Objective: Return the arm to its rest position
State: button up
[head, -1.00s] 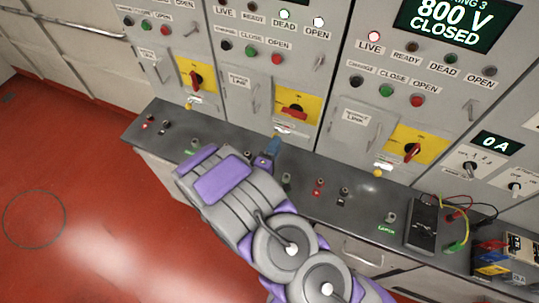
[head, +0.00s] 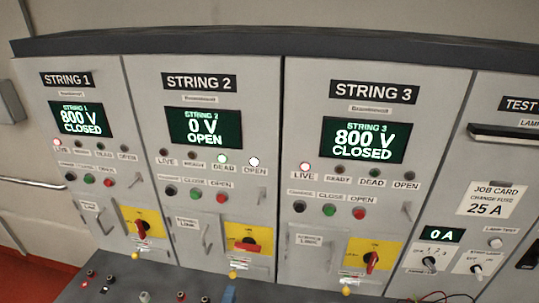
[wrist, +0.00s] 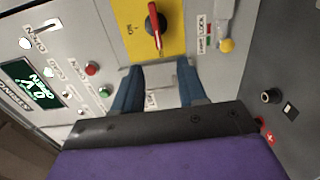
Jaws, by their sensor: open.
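My gripper (wrist: 160,84) is open in the wrist view, with its two blue fingers apart and nothing held between them. It points at the grey front of the String 2 cabinet, beside the yellow plate (wrist: 178,45) with the red rotary handle (wrist: 154,30). A small blue piece, probably a fingertip, shows at the bottom edge of the head view (head: 230,294). The rest of my arm is outside the head view. The String 2 display (head: 203,127) reads 0 V OPEN, and its red handle (head: 246,247) lies about level.
The String 1 display (head: 82,119) and String 3 display (head: 363,140) read 800 V CLOSED. A dark bench (head: 75,292) runs along the cabinet fronts. A job card (head: 492,200) reads change fuse 25 A. Red floor (head: 25,280) shows at lower left.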

jog(key=w+f+m+g+b, duration=0.3)
jog(key=w+m+g, duration=0.1)
jog(key=m, duration=0.1)
jog(key=s+d+r+m+g+y+b, duration=0.5)
jog(key=s+d+r+m+g+b, duration=0.3)
jog(key=d+g, duration=0.25)
jog(key=s+d+r+m+g+h+b, duration=0.2)
jog(key=s+d+m+g+h+b, duration=0.1)
jog(key=s+d, duration=1.7)
jog(key=s+m+g+b, duration=0.1)
jog(key=s+g, duration=0.1)
jog(key=s, duration=0.1)
jog(key=shift+s+r+h, duration=0.3)
jog(key=shift+s+h, duration=0.1)
jog(key=shift+a, duration=0.1)
